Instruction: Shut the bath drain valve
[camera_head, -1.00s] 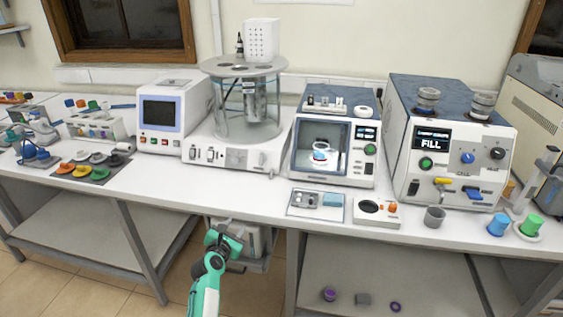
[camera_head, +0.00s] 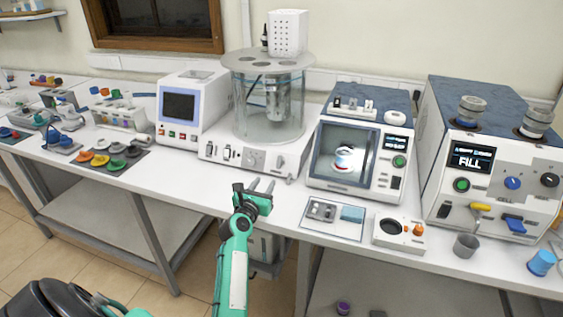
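The glass bath (camera_head: 268,105) is a clear cylinder with a grey lid, standing on a white base (camera_head: 225,168). The base front carries switches, a dial plate (camera_head: 254,159) and a small grey lever-like fitting (camera_head: 280,163) at its right end. No label shows which fitting is the drain valve, and I cannot tell its position. My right gripper is out of view.
A white tester with a window (camera_head: 343,187) stands right of the bath. A larger machine (camera_head: 493,225) showing FILL has yellow and blue levers. A small tray (camera_head: 331,232) and a metal cup (camera_head: 466,245) lie near the front edge. A monitor unit (camera_head: 183,143) stands left.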

